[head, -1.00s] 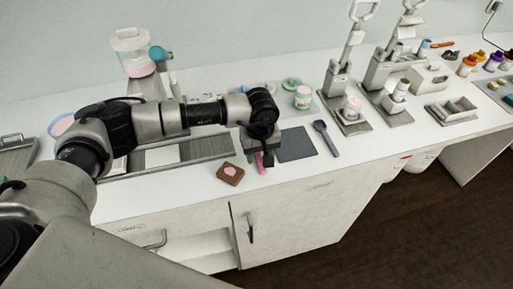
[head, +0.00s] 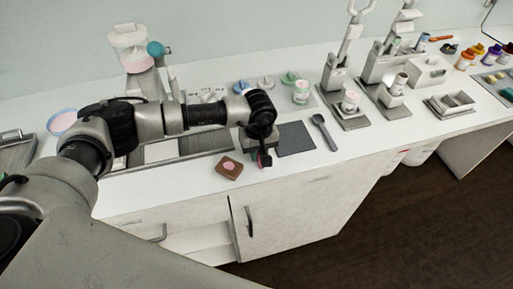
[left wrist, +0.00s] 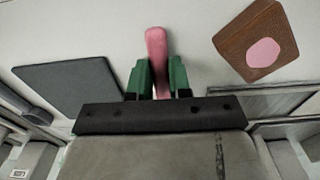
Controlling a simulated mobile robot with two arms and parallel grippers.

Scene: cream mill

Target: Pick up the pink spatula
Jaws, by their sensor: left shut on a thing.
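My left gripper (head: 262,158) is low over the front part of the white counter. In the left wrist view, its green fingers (left wrist: 156,82) are shut on the pink spatula (left wrist: 156,45), one finger on each side. The spatula's rounded pink end sticks out past the fingertips; the rest is hidden by the gripper. In the head view the spatula is almost wholly hidden by the gripper. I cannot tell whether it touches the counter. My right gripper is not in view.
A brown block with a pink patch (head: 229,167) lies left of the gripper. A dark grey mat (head: 296,139) and a dark spoon-like tool (head: 325,132) lie to the right. Metal presses (head: 338,75) stand farther back right. The counter's front edge is close.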

